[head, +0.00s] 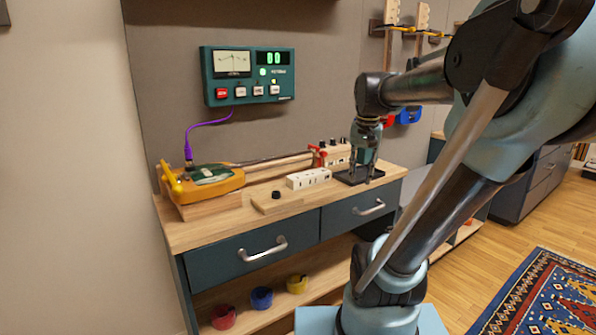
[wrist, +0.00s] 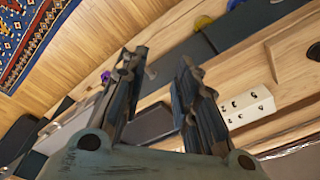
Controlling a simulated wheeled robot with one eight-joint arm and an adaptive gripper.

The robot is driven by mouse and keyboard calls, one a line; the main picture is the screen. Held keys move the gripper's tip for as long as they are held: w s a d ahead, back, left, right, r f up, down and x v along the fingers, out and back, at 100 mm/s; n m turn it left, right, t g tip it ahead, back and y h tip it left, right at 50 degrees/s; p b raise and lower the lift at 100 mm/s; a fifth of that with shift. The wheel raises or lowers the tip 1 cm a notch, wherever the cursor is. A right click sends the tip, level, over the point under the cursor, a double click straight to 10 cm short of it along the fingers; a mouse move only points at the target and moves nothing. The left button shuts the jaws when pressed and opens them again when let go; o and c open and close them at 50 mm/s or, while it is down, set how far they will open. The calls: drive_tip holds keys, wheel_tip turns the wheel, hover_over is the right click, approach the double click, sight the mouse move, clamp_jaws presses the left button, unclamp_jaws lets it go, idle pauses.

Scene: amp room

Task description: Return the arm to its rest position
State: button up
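My arm reaches out from the right in the head view, over a wooden workbench (head: 235,225). My gripper (head: 361,178) points down over a small black tray (head: 345,178) at the bench's right end. In the wrist view my gripper (wrist: 162,62) has its two fingers apart, with nothing between them. The dark tray (wrist: 150,124) shows behind the fingers. I cannot tell whether the fingertips touch the tray.
A green meter panel (head: 247,75) hangs on the wall. Drawers (head: 240,255) front the bench.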

drive_tip(key=s+f+n, duration=0.3)
drive_tip(key=s+f, duration=1)
drive_tip(key=f, duration=0.4)
drive_tip(key=shift+t, duration=0.4)
drive_tip(key=shift+w+f, duration=0.15)
drive_tip(key=shift+w, duration=0.3)
idle(0.6)
